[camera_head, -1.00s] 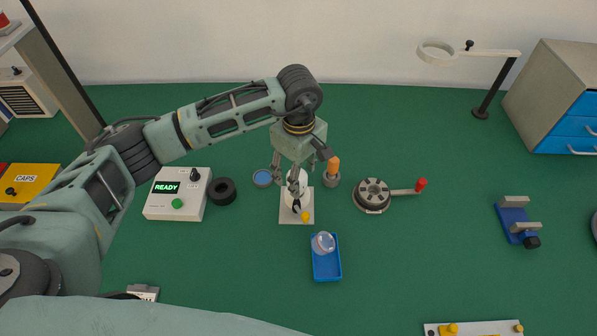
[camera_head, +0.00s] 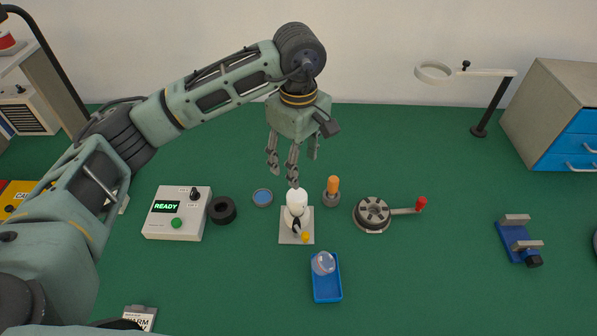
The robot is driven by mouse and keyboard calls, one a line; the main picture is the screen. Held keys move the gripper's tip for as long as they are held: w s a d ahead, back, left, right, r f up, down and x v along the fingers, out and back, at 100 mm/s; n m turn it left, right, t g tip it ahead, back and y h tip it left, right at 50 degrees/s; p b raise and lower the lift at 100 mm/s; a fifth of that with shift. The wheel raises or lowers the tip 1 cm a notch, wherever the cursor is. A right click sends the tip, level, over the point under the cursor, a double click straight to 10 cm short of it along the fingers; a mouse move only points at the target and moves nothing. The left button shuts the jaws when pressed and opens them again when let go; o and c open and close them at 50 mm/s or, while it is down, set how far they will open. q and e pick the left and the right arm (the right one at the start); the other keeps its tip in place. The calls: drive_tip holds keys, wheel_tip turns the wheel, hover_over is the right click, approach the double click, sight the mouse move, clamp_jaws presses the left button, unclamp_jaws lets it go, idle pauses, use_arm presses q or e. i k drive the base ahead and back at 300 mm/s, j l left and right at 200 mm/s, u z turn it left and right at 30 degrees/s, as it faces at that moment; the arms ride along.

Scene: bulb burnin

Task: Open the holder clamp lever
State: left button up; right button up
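A white rounded holder (camera_head: 296,199) stands on a light grey square plate (camera_head: 287,238) in the middle of the table. A black part (camera_head: 296,224) and a yellow knob (camera_head: 305,237) sit at its front; I take these as the clamp lever, but its exact position is too small to tell. My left gripper (camera_head: 285,172) hangs fingers down just above and behind the white holder. Its fingers are spread and nothing shows between them. They look clear of the holder. My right gripper is not in view.
A blue tray (camera_head: 327,293) with a clear round item (camera_head: 323,263) lies in front. An orange-topped peg (camera_head: 332,190) and a round device with a red-tipped arm (camera_head: 374,213) stand right. A black ring (camera_head: 222,210) and a READY box (camera_head: 177,213) are left.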

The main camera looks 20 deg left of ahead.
sight(296, 226)
drive_tip(key=k, duration=2)
